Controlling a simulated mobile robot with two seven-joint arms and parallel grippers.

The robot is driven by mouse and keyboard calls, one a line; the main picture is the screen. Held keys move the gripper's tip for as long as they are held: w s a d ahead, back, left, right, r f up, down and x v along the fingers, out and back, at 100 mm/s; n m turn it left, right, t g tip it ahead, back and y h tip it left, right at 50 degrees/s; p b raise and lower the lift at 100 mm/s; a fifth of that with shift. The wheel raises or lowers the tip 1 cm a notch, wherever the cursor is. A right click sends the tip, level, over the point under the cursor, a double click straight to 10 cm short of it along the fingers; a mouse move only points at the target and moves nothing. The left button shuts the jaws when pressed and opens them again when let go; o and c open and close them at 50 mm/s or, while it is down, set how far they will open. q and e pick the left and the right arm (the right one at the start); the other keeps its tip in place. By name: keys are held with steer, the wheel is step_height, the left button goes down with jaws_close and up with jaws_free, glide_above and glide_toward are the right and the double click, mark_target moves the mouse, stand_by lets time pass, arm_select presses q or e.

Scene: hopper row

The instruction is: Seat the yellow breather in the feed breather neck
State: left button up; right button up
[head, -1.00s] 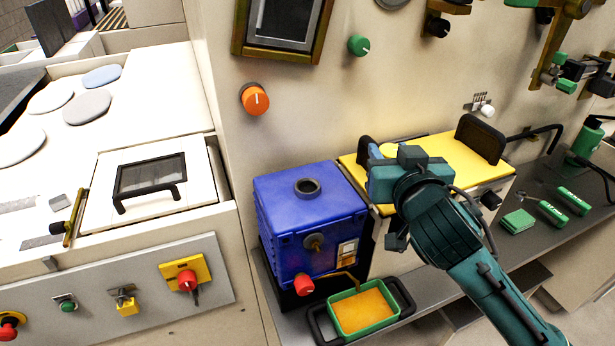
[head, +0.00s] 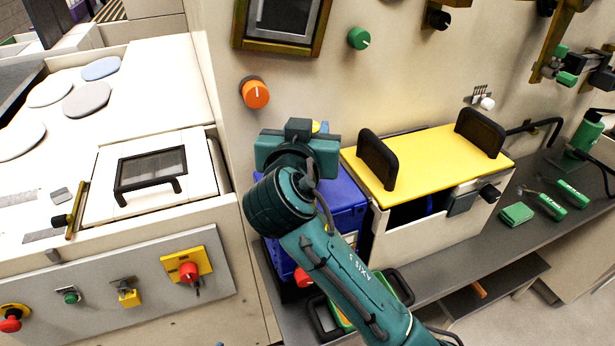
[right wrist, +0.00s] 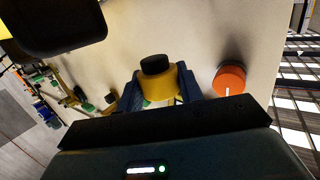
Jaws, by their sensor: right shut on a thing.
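The yellow breather (right wrist: 164,78), with a black cap, is held between the blue fingers of my right gripper (right wrist: 160,88) in the right wrist view. In the head view my right gripper (head: 297,147) is over the blue feed box (head: 347,192), and a sliver of yellow and blue shows behind it. The neck on top of the box is hidden behind my arm now. I cannot tell the height of the breather above it. My left gripper is not in view.
An orange knob (head: 255,94) is on the wall just left of my gripper. A yellow-lidded bin (head: 430,160) with black handles stands to the right. A green-rimmed tray (head: 338,316) sits in front of the box, partly behind my arm. Green items lie on the shelf.

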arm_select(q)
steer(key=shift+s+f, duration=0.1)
arm_select(e)
steer(key=shift+f, duration=0.1)
steer(key=shift+f, duration=0.15)
steer(key=shift+f+b, duration=0.6)
steer(key=shift+b, duration=0.15)
step_height(320, 180, down, 3)
steer(key=shift+r+b, duration=0.15)
steer(key=shift+b, duration=0.9)
steer(key=shift+f+b, duration=0.45)
steer(key=shift+f, duration=0.15)
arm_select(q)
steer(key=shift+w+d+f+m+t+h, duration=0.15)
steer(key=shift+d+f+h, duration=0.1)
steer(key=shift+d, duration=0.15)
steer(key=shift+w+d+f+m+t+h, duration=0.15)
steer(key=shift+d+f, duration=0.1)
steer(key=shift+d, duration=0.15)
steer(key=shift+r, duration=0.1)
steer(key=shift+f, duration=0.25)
arm_select(e)
steer(key=shift+f, duration=0.1)
